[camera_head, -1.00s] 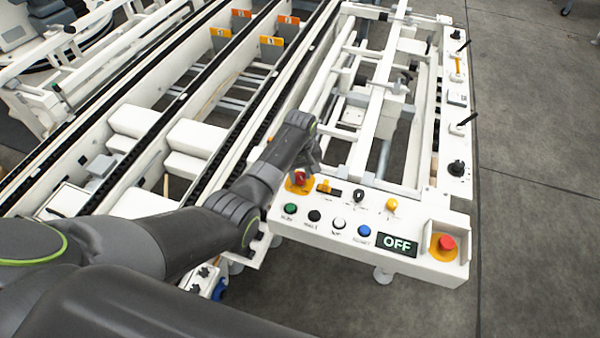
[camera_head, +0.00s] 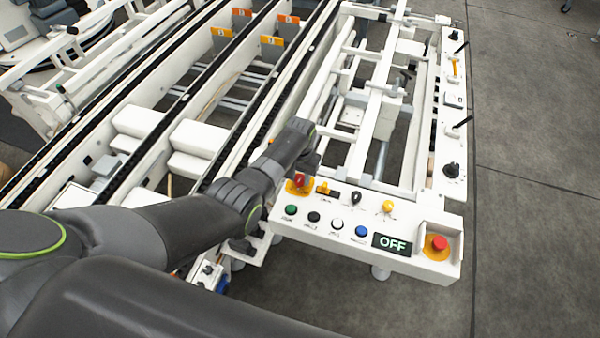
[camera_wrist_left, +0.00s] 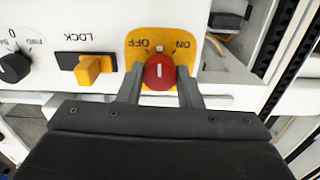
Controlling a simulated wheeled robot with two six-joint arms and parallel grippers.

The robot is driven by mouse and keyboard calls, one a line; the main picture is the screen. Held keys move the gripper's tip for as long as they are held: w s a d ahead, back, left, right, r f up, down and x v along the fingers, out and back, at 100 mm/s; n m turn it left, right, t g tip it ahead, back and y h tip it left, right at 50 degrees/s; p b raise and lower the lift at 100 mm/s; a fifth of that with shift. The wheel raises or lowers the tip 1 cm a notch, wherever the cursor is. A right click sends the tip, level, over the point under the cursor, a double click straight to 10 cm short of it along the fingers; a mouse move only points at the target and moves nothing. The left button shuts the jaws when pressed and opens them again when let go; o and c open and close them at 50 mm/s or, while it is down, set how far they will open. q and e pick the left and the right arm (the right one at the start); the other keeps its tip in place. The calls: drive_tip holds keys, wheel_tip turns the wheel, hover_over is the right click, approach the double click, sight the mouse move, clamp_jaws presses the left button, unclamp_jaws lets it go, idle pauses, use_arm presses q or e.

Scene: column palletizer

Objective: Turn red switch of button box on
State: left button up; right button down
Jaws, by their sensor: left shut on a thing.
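The red switch (camera_wrist_left: 160,71) sits on a yellow plate (camera_wrist_left: 135,42) marked OFF and ON. In the wrist view the white mark on its knob points roughly straight up, between the two words. My left gripper (camera_wrist_left: 160,88) is shut on the knob, with one finger on each side. In the head view the red switch (camera_head: 300,181) is at the left end of the white button box (camera_head: 330,235), and my left gripper (camera_head: 308,165) reaches it from behind. The box display (camera_head: 392,244) reads OFF. My right gripper is not in view.
Beside the red switch are a yellow LOCK switch (camera_wrist_left: 92,68) and a black selector (camera_wrist_left: 14,66). The box also carries several coloured push buttons and a red emergency stop (camera_head: 439,243) at its right end. White conveyor frames lie behind; the floor at right is clear.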

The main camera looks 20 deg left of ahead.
sight(300, 178)
use_arm(q)
drive_tip(key=m+p, duration=0.1)
drive_tip(key=m, duration=0.3)
drive_tip(key=shift+r+m, duration=0.1)
drive_tip(key=shift+m, duration=0.2)
drive_tip(key=shift+w+m+p, duration=0.1)
drive_tip(key=shift+m+p, duration=0.35)
drive_tip(key=shift+m, duration=2.05)
drive_tip(key=o, duration=1)
drive_tip(key=shift+r+p, duration=0.3)
drive_tip(key=shift+r, duration=0.25)
wheel_tip(300, 178, up, 5)
drive_tip(key=shift+p, duration=0.7)
wheel_tip(300, 178, up, 11)
drive_tip(key=shift+r+b, duration=0.1)
drive_tip(key=shift+b, duration=0.2)
